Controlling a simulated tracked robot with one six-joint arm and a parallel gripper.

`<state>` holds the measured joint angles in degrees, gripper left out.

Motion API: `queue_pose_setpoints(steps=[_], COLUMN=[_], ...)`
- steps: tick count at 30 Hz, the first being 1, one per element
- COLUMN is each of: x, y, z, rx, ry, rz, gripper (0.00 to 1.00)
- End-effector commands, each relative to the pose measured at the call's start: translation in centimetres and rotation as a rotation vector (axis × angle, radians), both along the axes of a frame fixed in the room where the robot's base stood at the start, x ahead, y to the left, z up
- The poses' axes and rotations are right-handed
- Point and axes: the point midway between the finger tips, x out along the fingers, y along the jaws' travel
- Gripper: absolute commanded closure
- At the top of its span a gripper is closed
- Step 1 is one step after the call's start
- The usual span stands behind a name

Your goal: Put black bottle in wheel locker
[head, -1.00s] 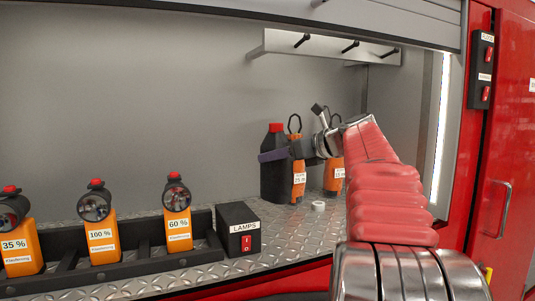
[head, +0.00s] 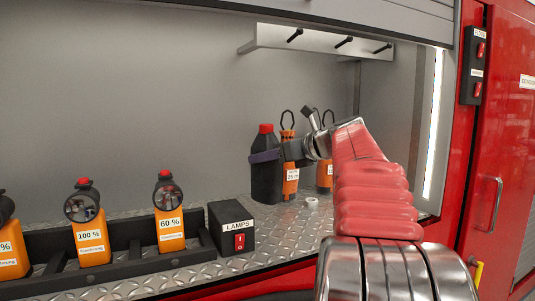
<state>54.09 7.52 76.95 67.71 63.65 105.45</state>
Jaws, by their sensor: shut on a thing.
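The black bottle (head: 266,178) with its red cap stands upright at the right side of the open locker, just above or on the diamond-plate floor; I cannot tell which. My gripper (head: 267,156) is shut on the upper body of the bottle, with a dark finger across its front. My red-sleeved arm reaches in from the lower right. The far finger is hidden behind the bottle. No wheel locker can be picked out by a label in this view.
Hooks hang above.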

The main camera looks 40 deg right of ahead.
Motion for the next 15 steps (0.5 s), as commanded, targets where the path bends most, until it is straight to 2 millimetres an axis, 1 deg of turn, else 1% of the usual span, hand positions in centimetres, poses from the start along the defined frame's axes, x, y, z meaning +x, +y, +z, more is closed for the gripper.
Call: queue_pose_setpoints(steps=[15], x=[-0.1], y=[0.0], z=[-3.5], rx=[-0.002], ry=[-0.003], rz=[-0.001], gripper=[1.0])
